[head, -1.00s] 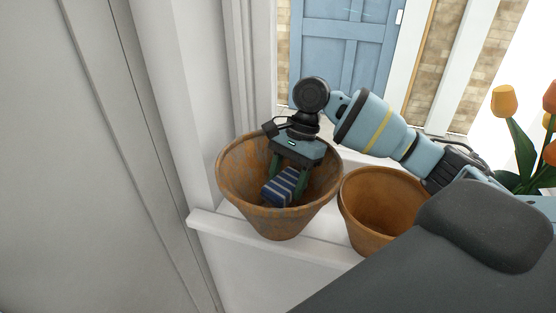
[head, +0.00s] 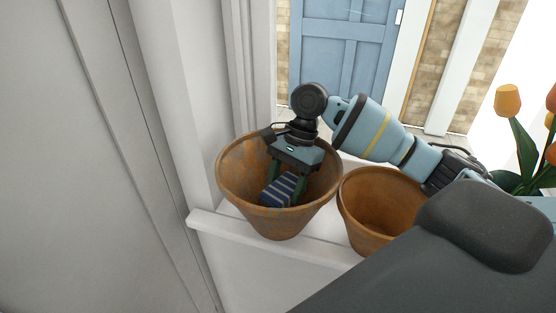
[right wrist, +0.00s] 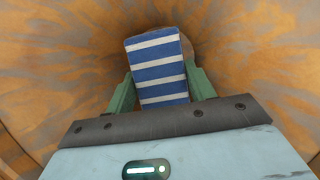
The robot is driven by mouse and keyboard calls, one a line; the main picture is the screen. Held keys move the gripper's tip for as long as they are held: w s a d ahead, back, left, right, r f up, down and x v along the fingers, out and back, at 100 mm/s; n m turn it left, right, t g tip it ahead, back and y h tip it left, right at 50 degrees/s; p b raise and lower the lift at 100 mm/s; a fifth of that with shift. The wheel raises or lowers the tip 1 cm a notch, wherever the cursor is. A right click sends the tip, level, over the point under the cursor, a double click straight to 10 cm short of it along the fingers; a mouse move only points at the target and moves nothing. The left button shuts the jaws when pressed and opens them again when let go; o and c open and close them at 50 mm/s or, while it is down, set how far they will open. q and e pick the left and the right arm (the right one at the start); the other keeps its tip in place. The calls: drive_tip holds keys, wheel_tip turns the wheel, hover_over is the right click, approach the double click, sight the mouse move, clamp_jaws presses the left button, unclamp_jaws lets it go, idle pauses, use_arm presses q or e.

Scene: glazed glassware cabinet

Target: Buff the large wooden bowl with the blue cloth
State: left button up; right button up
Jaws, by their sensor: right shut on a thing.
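The large wooden bowl (head: 279,222) is a deep, pot-shaped brown vessel with bluish-grey patches, standing on a white ledge. Its inside wall fills the right wrist view (right wrist: 262,60). My right gripper (head: 284,188) points down inside it. It is shut on the blue cloth (head: 278,190), which has white stripes and looks like a folded block. The cloth also shows between the green fingers in the right wrist view (right wrist: 158,68). I cannot tell whether the cloth touches the bowl's wall. My left gripper is not in view.
A second, plainer brown pot (head: 378,208) stands close on the right on the white ledge (head: 240,228). Orange tulips (head: 508,102) are at the far right. A white wall (head: 180,90) rises close on the left; a blue door (head: 345,50) is behind.

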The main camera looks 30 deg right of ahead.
drive_tip(key=shift+s, duration=0.1)
drive_tip(key=shift+r, duration=0.15)
drive_tip(key=shift+w+d+r, duration=0.3)
drive_tip(key=shift+r, duration=0.3)
drive_tip(key=shift+d, duration=0.1)
drive_tip(key=shift+d+r, duration=0.3)
drive_tip(key=shift+r, duration=0.25)
drive_tip(key=shift+f, duration=0.1)
drive_tip(key=shift+a+f, duration=0.25)
drive_tip(key=shift+f, duration=0.25)
